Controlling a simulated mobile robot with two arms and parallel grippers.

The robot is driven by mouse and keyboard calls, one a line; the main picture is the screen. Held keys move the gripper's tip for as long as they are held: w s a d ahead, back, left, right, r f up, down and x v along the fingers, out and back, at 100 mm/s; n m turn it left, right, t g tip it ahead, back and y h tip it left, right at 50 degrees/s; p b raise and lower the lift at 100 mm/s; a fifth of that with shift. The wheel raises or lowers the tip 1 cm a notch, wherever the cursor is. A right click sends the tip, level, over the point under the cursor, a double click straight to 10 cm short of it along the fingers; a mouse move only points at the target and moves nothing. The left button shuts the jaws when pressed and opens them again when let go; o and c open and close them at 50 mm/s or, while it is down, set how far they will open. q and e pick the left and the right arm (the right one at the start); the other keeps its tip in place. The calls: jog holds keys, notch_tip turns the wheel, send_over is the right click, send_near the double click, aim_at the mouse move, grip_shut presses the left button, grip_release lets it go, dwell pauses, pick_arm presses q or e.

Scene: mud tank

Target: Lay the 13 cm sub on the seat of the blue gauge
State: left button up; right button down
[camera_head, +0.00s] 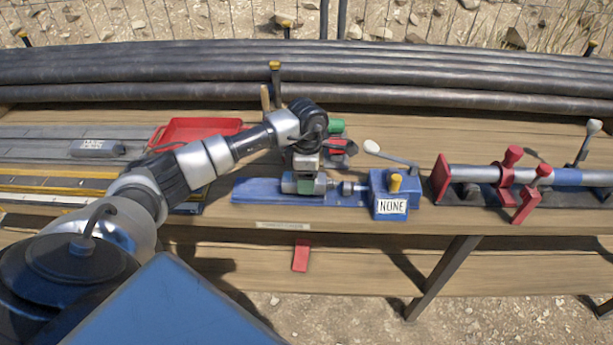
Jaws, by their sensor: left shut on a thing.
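The blue gauge has a long flat blue base (248,191) and a blue block (380,182) at its right end. A short metal sub (290,184) with a green band lies level over the base, left of the gauge's small metal plunger (347,188). My left gripper (306,170) comes down from above and is shut on the sub. Whether the sub touches the seat cannot be told, as the gripper covers part of it. My right gripper is not in view.
Behind my gripper are a green piece (336,126) and a red piece (336,148). A red tray (201,127) is behind my arm. A red-clamped pipe stand (510,176) is at right, and long dark pipes (450,75) run along the back. Bare bench lies between.

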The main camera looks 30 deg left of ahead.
pick_arm(q)
jog(key=shift+f+b, duration=0.4)
jog(key=o, duration=1.7)
jog(key=shift+r, duration=0.1)
jog(key=shift+r+p, duration=0.6)
jog(key=shift+r, duration=0.1)
jog(key=shift+r+p, duration=1.65)
jog(key=shift+r, duration=1.05)
